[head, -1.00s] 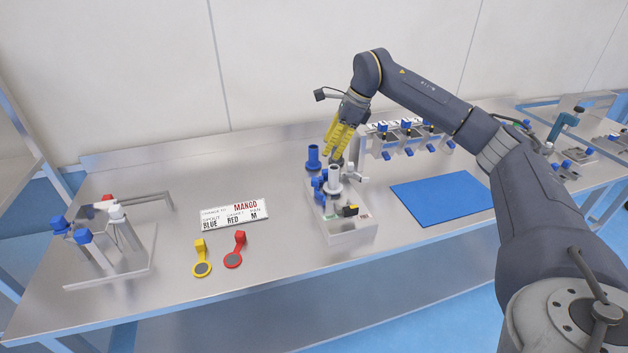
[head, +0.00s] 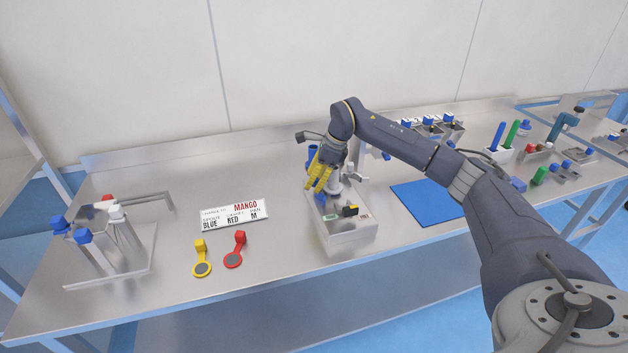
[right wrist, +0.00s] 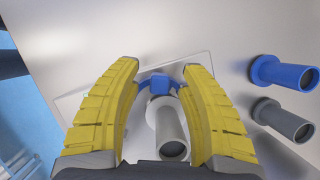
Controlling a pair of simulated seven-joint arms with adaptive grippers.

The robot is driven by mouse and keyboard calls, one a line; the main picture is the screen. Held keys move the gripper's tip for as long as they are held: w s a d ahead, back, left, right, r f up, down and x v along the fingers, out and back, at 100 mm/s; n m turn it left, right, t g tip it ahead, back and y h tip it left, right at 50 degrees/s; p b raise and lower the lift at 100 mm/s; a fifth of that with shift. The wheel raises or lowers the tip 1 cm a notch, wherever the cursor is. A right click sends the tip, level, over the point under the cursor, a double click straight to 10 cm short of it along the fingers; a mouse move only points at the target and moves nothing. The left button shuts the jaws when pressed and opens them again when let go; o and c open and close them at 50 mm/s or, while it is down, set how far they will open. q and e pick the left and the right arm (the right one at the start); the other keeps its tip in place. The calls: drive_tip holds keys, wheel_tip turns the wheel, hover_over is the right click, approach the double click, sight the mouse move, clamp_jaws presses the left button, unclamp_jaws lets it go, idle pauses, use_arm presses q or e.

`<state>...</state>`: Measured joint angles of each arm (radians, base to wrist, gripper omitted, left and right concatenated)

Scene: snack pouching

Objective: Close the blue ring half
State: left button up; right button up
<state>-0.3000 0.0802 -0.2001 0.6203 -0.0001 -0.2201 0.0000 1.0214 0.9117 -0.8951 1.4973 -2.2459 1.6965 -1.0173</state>
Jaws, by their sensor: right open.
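The blue ring half (right wrist: 160,86) shows in the right wrist view beside the grey upright tube (right wrist: 171,135). It lies between and just beyond the fingertips of my right gripper (right wrist: 162,70), which is open with yellow fingers. Whether the fingers touch it is not clear. In the head view my right gripper (head: 319,182) hangs over the left side of the pale machine base (head: 345,234) and mostly hides the blue ring half there. My left gripper is out of view.
A loose blue tube (right wrist: 285,75) and a dark grey tube (right wrist: 283,120) stand close by the machine. A sign (head: 235,214), yellow gasket (head: 202,268) and red gasket (head: 234,258) lie on the steel table. A blue mat (head: 428,203) lies to the right.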

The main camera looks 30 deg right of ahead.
idle(0.3)
clamp_jaws()
idle(0.3)
